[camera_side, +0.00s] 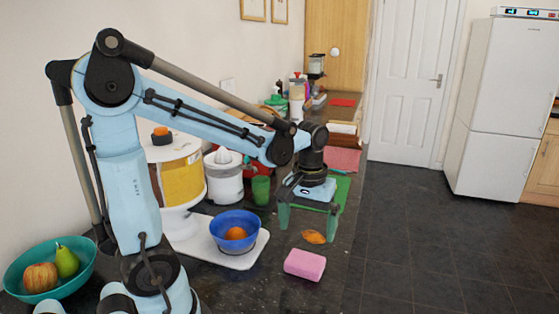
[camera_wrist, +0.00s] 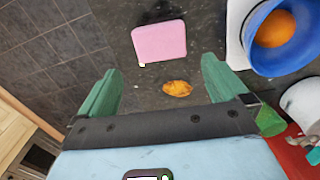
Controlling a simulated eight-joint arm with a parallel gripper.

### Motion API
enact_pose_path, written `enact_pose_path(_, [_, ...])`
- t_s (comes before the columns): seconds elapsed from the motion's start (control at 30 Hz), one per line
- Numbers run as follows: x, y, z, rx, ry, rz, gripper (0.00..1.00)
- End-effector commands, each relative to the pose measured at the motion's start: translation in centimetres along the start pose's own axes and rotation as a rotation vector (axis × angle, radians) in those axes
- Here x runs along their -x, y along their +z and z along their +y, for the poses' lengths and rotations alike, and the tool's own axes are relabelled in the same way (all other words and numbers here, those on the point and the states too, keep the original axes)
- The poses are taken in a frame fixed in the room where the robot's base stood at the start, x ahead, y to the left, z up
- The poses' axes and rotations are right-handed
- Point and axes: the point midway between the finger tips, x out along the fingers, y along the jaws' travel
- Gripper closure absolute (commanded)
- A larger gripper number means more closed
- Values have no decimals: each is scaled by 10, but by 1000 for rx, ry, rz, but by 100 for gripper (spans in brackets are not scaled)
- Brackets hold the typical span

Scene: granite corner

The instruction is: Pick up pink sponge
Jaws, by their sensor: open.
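The pink sponge (camera_side: 305,264) lies flat on the dark granite counter, near its front edge in the side view. In the wrist view the sponge (camera_wrist: 159,41) is at the top middle, beyond my fingertips. My gripper (camera_side: 308,232) is open and empty above the counter, farther back than the sponge in the side view. Its two green fingers are spread wide in the wrist view (camera_wrist: 160,75). A small orange-brown item (camera_side: 313,237) lies on the counter behind the sponge; it also shows between my fingers in the wrist view (camera_wrist: 177,88).
A blue bowl (camera_side: 224,222) with an orange stands on a white tray (camera_side: 258,252) left of the sponge. A green cup (camera_side: 261,190), a white juicer (camera_side: 224,185) and a teal fruit bowl (camera_side: 80,286) are also there. The counter drops to the floor on the right.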

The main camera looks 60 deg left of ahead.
Motion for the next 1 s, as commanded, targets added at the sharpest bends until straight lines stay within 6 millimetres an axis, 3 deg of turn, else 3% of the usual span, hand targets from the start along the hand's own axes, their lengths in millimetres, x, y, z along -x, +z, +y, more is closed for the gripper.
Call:
enact_pose_path(0.23, [-32,-1,0,-2,1,1,0])
enact_pose_path(0.57, [-48,0,0,-3,1,2,0])
enact_pose_path(1.0, [-92,-2,0,-3,1,2,0])
